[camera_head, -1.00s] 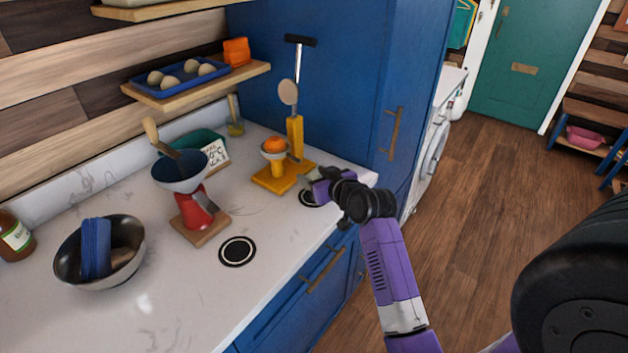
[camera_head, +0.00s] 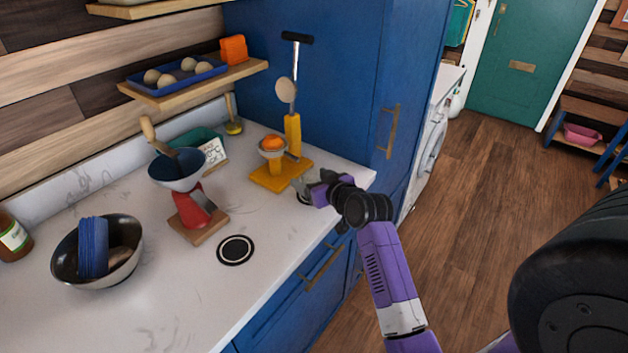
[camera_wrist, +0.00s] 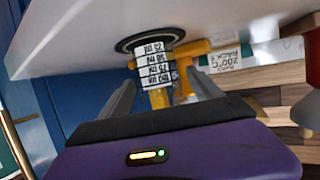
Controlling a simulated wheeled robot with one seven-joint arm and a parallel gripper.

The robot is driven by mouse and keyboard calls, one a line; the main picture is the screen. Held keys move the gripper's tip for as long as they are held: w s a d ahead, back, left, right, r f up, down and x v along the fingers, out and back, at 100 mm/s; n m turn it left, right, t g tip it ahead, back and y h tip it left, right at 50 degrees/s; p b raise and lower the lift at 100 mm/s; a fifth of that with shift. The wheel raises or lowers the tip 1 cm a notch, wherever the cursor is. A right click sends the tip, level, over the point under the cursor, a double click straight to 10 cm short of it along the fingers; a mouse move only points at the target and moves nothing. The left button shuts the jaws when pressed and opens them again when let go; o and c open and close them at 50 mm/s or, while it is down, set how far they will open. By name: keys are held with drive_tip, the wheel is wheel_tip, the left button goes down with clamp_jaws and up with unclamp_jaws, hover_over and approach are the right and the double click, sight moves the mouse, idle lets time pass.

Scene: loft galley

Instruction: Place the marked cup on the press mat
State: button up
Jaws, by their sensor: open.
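The marked cup (camera_wrist: 153,62) is white with dark bands and ml figures. In the wrist view it stands at the dark round press mat (camera_wrist: 124,44), which also shows in part under my gripper in the head view (camera_head: 302,199). The wrist picture is turned, so the counter lies at its top. My gripper (camera_wrist: 160,80) is open, one finger on each side of the cup. In the head view my gripper (camera_head: 304,187) is low at the counter's front right and hides the cup. Whether either finger touches the cup, I cannot tell.
The yellow press (camera_head: 281,176) with an orange on top stands just behind left of my gripper. A red grinder (camera_head: 192,205), a second round mat (camera_head: 235,250) and a metal bowl (camera_head: 121,269) are further left. The tall blue cabinet (camera_head: 345,80) rises behind.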

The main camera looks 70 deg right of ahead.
drive_tip(key=shift+r, duration=0.25)
drive_tip(key=b+v, duration=0.1)
drive_tip(key=v, duration=1.1)
drive_tip(key=s+a+f+n+t+y, duration=0.1)
drive_tip(key=a+f+n, duration=0.15)
drive_tip(key=a, duration=0.65)
drive_tip(key=s+a+f+n+y, duration=0.1)
drive_tip(key=a+f, duration=0.3)
drive_tip(key=a, duration=0.5)
drive_tip(key=s+a+r+n+t+y, duration=0.1)
drive_tip(key=s+a+r+n+y, duration=0.1)
drive_tip(key=s+a, duration=0.3)
drive_tip(key=s+a+r+n+t+y, duration=0.1)
drive_tip(key=s+a+y, duration=0.3)
drive_tip(key=a, duration=0.8)
drive_tip(key=s+n, duration=0.1)
drive_tip(key=s, duration=0.1)
drive_tip(key=shift+s+a+r+t, duration=0.3)
drive_tip(key=shift+s+a+r, duration=0.05)
drive_tip(key=shift+a+r, duration=0.05)
